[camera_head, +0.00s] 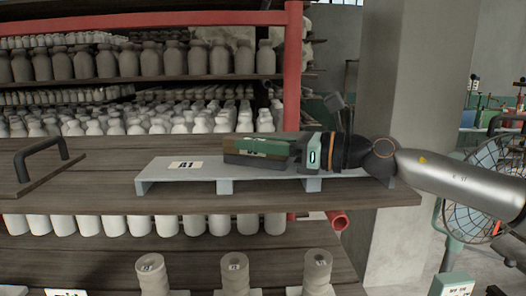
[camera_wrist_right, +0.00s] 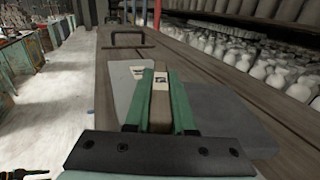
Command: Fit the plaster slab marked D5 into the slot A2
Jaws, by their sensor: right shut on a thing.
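My right gripper (camera_head: 256,148) comes in from the right with its green fingers shut on a tan-grey slab. The slab (camera_wrist_right: 159,108) stands on edge between the two fingers in the right wrist view. A small pale label with a dark mark sits on its top, too small to read. The gripper and slab are over a light grey raised rack (camera_head: 150,178) on the wooden shelf. A label reading A1 (camera_head: 185,165) is on the rack's left part. No A2 label can be read, and the gripper covers part of the rack. My left gripper is not in view.
A black handle (camera_head: 48,152) stands on a board at the left. Several labelled plaster cylinders (camera_head: 234,270) stand on the lower shelf. Rows of jars (camera_head: 120,65) fill the shelving behind a red post (camera_head: 293,60). A fan (camera_head: 485,195) is at the right.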

